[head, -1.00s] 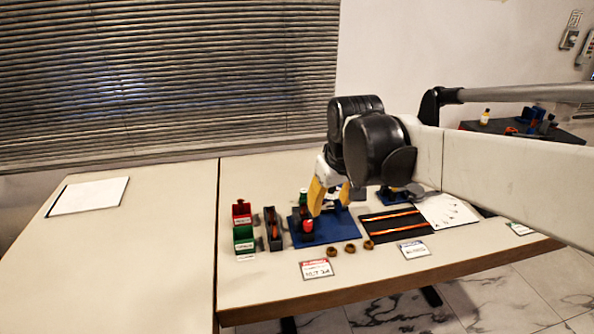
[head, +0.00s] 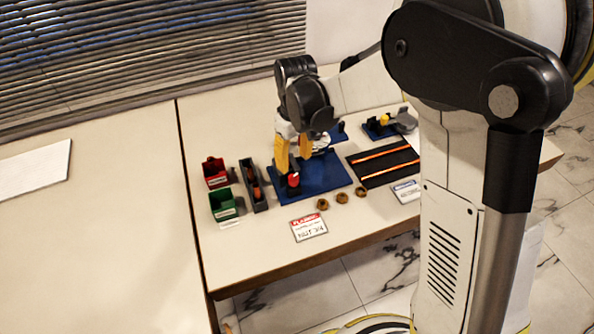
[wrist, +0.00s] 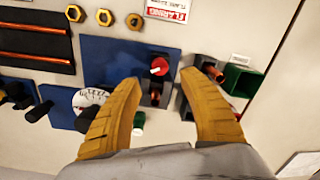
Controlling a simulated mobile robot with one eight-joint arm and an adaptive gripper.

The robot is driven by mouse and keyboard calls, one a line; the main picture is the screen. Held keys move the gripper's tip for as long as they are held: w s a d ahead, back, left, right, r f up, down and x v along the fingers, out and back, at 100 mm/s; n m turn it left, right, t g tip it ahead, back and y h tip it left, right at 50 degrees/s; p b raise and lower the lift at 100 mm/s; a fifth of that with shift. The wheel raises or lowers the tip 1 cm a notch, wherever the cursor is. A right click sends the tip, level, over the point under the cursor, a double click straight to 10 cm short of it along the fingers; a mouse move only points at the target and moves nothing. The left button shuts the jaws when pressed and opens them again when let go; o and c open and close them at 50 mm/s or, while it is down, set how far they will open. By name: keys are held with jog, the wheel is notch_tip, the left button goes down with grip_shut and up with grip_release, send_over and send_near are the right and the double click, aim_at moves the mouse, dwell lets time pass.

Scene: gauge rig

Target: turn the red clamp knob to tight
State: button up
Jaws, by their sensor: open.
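The red clamp knob (head: 294,180) stands on a dark clamp block on the blue base plate (head: 327,182). In the wrist view the knob (wrist: 159,67) shows a white pointer mark, and the blue plate (wrist: 105,52) lies under it. My gripper (head: 291,168) points down over the plate with its yellow fingers apart. In the wrist view the open fingers of my gripper (wrist: 160,80) appear on either side of the knob. I cannot tell how high the tips are above it, and I see no contact.
A grey narrow holder (head: 254,186), a red bin (head: 215,172) and a green bin (head: 223,203) stand left of the plate. Several brass nuts (head: 341,198) and a label card (head: 309,227) lie in front. A black mat (head: 383,165) with orange strips lies to the right.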

aim_at(294, 177)
notch_tip(294, 177, down, 8)
jog(key=b, duration=0.2)
jog(key=shift+a+f+b, duration=0.1)
jog(key=shift+b, duration=0.25)
grip_shut()
